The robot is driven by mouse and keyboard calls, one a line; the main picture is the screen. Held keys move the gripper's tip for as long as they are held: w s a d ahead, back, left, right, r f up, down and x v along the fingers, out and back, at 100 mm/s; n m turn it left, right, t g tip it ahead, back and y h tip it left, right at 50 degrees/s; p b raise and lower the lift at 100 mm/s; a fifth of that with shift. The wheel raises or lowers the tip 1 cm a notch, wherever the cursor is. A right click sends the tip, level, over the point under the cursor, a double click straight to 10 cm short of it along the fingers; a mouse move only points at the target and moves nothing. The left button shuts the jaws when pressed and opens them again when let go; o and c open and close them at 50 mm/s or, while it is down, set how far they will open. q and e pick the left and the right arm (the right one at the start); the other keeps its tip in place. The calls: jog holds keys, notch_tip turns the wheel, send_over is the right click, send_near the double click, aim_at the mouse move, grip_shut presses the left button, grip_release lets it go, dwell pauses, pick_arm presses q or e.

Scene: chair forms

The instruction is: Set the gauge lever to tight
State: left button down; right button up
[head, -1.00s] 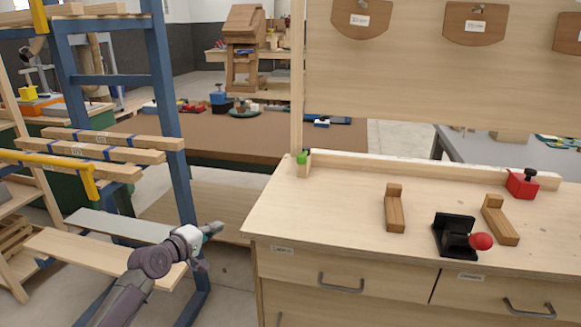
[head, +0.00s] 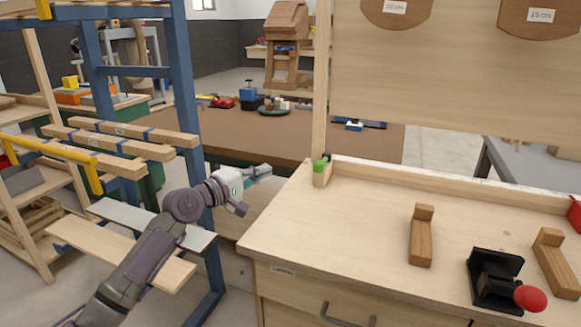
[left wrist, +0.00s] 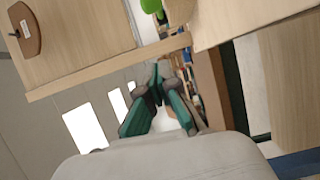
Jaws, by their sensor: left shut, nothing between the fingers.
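The gauge (head: 495,280), a black fixture with a red ball-ended lever (head: 530,298), stands on the workbench at the lower right of the head view. The red ball is at its right front side; I cannot read any tight or loose marking. My left gripper (head: 264,170) is beyond the bench's left end, well apart from the gauge, shut and empty. In the left wrist view its teal fingers (left wrist: 160,72) meet at the tips, and the gauge does not show there. My right gripper is in neither current view.
Wooden L-shaped blocks (head: 421,240) and (head: 556,262) stand on either side of the gauge on the workbench (head: 340,235). A green-topped item (head: 321,168) is at its back left corner. A blue rack (head: 186,90) with planks is left. The bench's left half is clear.

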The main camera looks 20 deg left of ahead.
pick_arm(q)
jog(key=b+x, duration=0.1)
jog(key=x, duration=0.8)
jog(key=shift+w+d, duration=0.15)
jog(key=shift+w, duration=0.05)
jog(key=d+p, duration=0.1)
jog(key=d, duration=0.2)
jog(key=shift+s, duration=0.1)
jog(key=shift+s+d+f, duration=0.1)
jog(key=shift+s+d, duration=0.05)
jog(key=shift+d, duration=0.35)
pick_arm(e)
jog(key=shift+s+d+f, duration=0.1)
jog(key=shift+s+f, duration=0.35)
jog(key=shift+f, duration=0.1)
pick_arm(q)
jog(key=shift+p, duration=0.4)
